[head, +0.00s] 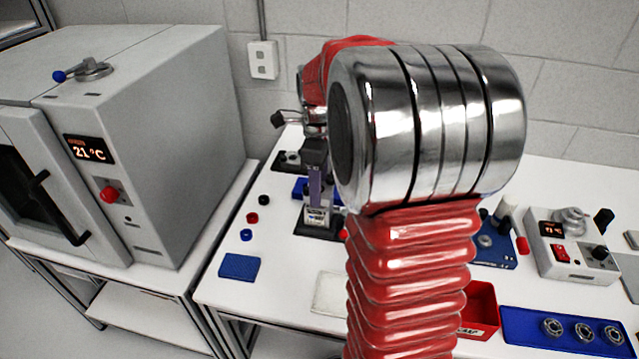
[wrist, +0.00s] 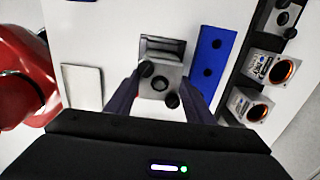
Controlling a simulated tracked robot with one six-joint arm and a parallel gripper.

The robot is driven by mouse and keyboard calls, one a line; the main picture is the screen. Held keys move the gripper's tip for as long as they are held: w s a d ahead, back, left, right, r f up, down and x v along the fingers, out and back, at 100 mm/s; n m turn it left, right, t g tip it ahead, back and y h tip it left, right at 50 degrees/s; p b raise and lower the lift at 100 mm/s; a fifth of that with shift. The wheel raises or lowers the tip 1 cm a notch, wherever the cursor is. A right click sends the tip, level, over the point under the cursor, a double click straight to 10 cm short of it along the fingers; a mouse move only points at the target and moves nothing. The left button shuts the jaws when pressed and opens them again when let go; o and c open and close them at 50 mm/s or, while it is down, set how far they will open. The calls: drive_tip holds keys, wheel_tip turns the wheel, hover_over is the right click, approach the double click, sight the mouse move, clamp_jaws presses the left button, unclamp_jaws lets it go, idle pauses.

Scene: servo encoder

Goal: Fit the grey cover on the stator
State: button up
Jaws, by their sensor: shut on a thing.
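My gripper (head: 316,185) points down over a black stand near the back left of the bench. In the wrist view its two dark fingers (wrist: 160,98) close from both sides on a grey, square-faced part with a round dark hole, which I take for the grey cover (wrist: 173,75). A labelled silver body, apparently the stator (head: 318,214), sits in the black stand (head: 318,234) directly below the fingers. The cover hides the stator from above in the wrist view. I cannot tell whether the cover touches or is seated on it.
In the wrist view a black rack at right holds labelled housings with copper rings (wrist: 282,70), beside a blue strip (wrist: 212,62). A grey oven (head: 150,140) stands left. A red bin (head: 482,306), a blue bearing tray (head: 520,325) and a control box (head: 572,250) lie right. My arm hides mid-bench.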

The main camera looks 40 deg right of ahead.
drive_tip(key=shift+f, duration=0.75)
drive_tip(key=o, duration=1.6)
drive_tip(key=shift+c, duration=0.2)
drive_tip(key=shift+r, duration=4.4)
